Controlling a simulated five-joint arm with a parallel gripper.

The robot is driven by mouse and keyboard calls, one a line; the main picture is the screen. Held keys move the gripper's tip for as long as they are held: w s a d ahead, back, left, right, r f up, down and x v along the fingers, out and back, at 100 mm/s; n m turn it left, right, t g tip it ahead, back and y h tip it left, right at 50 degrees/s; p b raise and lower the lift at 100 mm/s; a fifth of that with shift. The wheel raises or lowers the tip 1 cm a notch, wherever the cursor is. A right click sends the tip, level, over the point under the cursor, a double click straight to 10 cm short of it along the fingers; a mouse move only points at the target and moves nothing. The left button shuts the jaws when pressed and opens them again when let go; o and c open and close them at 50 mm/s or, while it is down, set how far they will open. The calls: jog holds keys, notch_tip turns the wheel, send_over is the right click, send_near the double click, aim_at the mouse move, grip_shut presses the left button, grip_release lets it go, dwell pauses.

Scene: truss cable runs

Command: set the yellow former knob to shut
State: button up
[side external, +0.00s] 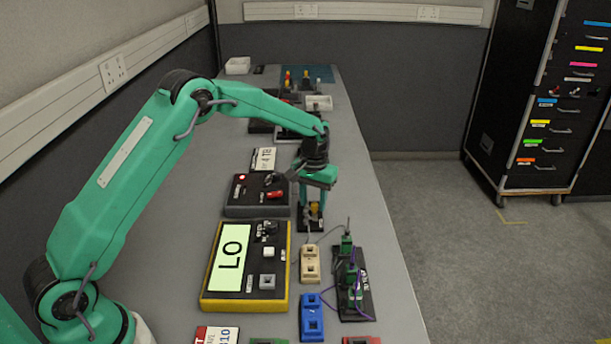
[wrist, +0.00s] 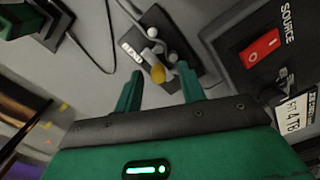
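Round grey posts stand beside the knob on the plate. My gripper (wrist: 159,68) is open, with one green finger to each side of the knob and a visible gap. In the side external view my gripper (side external: 314,200) points down over the same plate, and a bit of yellow shows between the fingers. I cannot read which position the knob marks.
A dark box with a red switch (wrist: 264,48) marked SOURCE lies close right in the wrist view. In the side external view a yellow-edged LO panel (side external: 203,298), a beige block (side external: 310,262) and a blue block (side external: 312,318) stand nearer. A thin cable runs by the plate.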

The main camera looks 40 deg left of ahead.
aim_at(312, 205)
notch_tip(312, 205, up, 7)
jog(key=shift+r, duration=0.15)
dwell(0.4)
jog(key=s+d+r+m+t, duration=0.1)
jog(key=s+r+m+t, duration=0.15)
jog(key=s+r, duration=1.3)
jog(key=s+f+m+t, duration=0.1)
jog(key=s+t, duration=0.2)
jog(key=s, duration=1.5)
jog(key=shift+s+d+f, duration=0.3)
jog(key=shift+s+d, duration=0.1)
